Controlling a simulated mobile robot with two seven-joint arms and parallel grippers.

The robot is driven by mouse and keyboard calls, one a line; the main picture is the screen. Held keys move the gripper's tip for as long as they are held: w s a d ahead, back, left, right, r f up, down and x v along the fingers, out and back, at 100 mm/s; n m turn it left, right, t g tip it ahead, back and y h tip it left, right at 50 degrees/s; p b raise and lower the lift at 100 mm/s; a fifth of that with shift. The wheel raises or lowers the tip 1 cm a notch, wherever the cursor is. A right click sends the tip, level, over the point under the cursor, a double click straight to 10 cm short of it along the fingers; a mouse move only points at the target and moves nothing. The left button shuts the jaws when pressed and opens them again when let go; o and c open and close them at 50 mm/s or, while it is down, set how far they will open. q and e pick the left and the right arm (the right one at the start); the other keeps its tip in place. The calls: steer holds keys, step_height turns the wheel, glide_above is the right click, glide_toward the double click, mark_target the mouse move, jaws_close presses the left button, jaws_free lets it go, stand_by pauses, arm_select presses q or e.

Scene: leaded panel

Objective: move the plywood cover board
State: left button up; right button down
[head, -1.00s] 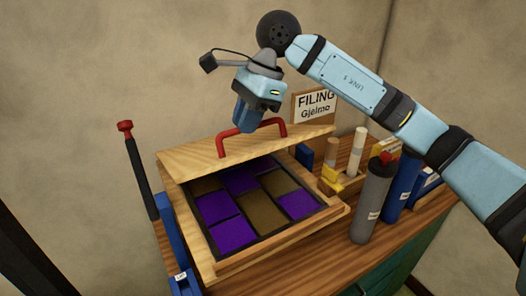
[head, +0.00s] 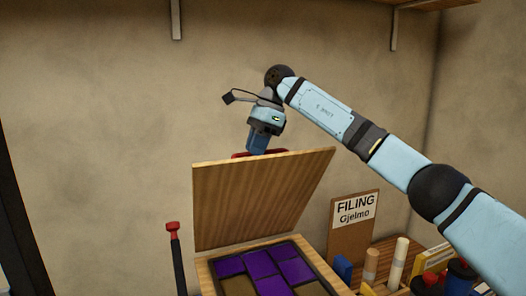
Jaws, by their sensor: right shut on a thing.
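The plywood cover board (head: 262,202) stands tilted steeply up, its broad face toward me, above the back of the wooden tray (head: 206,274). Its red handle (head: 240,155) shows just behind the board's top edge. My right gripper (head: 257,149) comes down from above and is shut on that handle; its fingertips are partly hidden behind the board. The leaded panel (head: 262,264), with purple and brown panes in dark strips, lies in the tray in front of the board. The tray's near part is cut off by the picture's bottom edge. My left gripper is out of view.
A "FILING Gjelmo" sign (head: 352,218) stands right of the board. Near it are a blue block (head: 343,268), pale rollers (head: 397,263) and a dark red-topped bottle (head: 430,279). A dark red-capped rod (head: 175,250) stands to the left. The wall above is clear below the shelf brackets (head: 394,28).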

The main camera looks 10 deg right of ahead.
steer(key=shift+w+a+f+g, duration=0.1)
steer(key=shift+w+f+g, duration=0.05)
steer(key=shift+w, duration=0.25)
steer(key=shift+w+f+g, duration=0.1)
steer(key=shift+w+g, duration=0.05)
steer(key=shift+w, duration=0.25)
steer(key=c, duration=1.5)
jaws_free()
steer(key=o, duration=0.3)
steer(key=shift+w+f, duration=0.1)
steer(key=shift+w, duration=0.15)
steer(key=shift+o, duration=0.4)
steer(key=shift+w+a+f, duration=0.1)
steer(key=shift+w+f, duration=0.1)
steer(key=shift+w, duration=0.4)
steer(key=s+v, duration=0.1)
steer(key=v, duration=1.3)
steer(key=shift+r, duration=0.3)
